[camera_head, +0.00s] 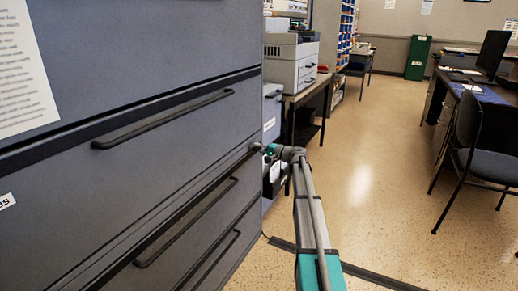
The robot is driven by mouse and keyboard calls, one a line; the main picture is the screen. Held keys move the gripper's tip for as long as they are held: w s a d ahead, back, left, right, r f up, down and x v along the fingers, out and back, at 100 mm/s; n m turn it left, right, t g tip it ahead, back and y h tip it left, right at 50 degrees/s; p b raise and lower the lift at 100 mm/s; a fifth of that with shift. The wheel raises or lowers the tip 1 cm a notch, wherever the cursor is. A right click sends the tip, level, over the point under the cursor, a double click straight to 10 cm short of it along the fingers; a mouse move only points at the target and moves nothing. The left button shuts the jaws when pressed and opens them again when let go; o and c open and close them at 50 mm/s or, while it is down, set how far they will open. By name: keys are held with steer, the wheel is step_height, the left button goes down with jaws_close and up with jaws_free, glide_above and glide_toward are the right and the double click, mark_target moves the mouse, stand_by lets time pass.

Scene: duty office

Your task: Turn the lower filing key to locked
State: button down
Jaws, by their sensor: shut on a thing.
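A large grey filing cabinet (120,190) fills the left of the head view, with its drawers shut. My gripper (258,147) is at the right edge of the cabinet front, level with the upper part of a lower drawer. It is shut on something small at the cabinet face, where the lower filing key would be. The key itself is too small and too covered by the fingers to make out, so its turn angle cannot be told. My arm reaches up to it from the bottom of the view.
Long black drawer handles (165,118) stick out from the cabinet front. A printer (290,62) stands on a dark table behind the cabinet. A chair (475,150) and a desk are at the right. The speckled floor (375,170) between is clear, with a dark strip (365,277) across it.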

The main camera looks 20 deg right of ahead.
steer(key=c, duration=0.9)
jaws_free()
steer(key=shift+w+d, duration=0.1)
steer(key=shift+w, duration=0.05)
steer(key=shift+o, duration=1)
steer(key=v, duration=1.2)
